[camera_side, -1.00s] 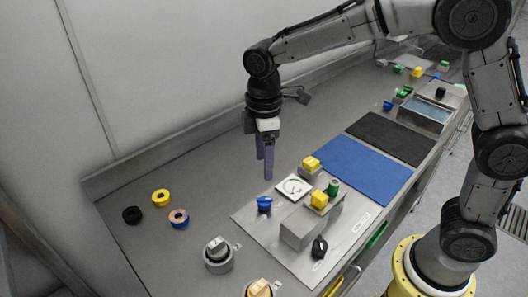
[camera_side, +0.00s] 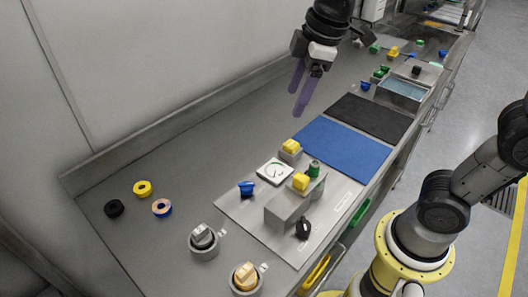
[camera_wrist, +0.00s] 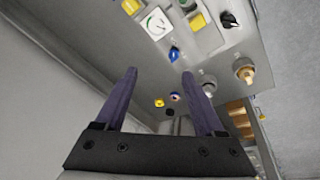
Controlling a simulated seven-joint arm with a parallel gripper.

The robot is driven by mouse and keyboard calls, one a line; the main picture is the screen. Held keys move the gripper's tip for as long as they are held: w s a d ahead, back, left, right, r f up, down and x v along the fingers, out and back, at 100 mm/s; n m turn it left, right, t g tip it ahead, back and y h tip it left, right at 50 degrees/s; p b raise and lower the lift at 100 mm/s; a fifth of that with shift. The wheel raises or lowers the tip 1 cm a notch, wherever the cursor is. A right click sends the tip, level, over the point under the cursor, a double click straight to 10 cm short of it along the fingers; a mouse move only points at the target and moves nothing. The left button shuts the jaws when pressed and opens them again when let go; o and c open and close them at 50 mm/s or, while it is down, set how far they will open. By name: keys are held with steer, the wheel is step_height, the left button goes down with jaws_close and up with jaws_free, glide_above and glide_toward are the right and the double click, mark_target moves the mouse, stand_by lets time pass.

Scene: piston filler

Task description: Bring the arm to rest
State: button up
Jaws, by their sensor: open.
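My gripper (camera_side: 301,88) is open and empty, raised well above the bench at the top middle of the side view. Its two purple fingers (camera_wrist: 160,95) stand wide apart in the wrist view with nothing between them. Below and nearer the camera is the filler panel (camera_side: 236,209), a grey plate with a grey block (camera_side: 290,208), yellow parts (camera_side: 301,182), a green cylinder (camera_side: 314,169), a white dial (camera_side: 275,171), a blue knob (camera_side: 246,188) and a black knob (camera_side: 303,228). The gripper touches none of them.
A blue mat (camera_side: 340,150) and black mat (camera_side: 370,117) lie right of the gripper. Tape rings (camera_side: 143,188) and round holders (camera_side: 204,241) sit at the near left. A tray (camera_side: 403,88) and small coloured parts stand at the far end. A wall runs along the left.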

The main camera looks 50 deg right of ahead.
steer(key=s+d+f+m+t, duration=0.1)
steer(key=s+d+f+m, duration=0.1)
steer(key=s+m, duration=0.2)
steer(key=s+d+f+m+t, duration=0.1)
steer(key=s+m, duration=0.4)
steer(key=s, duration=0.5)
steer(key=shift+s+d+f+h, duration=0.3)
steer(key=shift+s+d+f, duration=0.1)
steer(key=shift+d+f, duration=0.5)
steer(key=shift+a, duration=0.1)
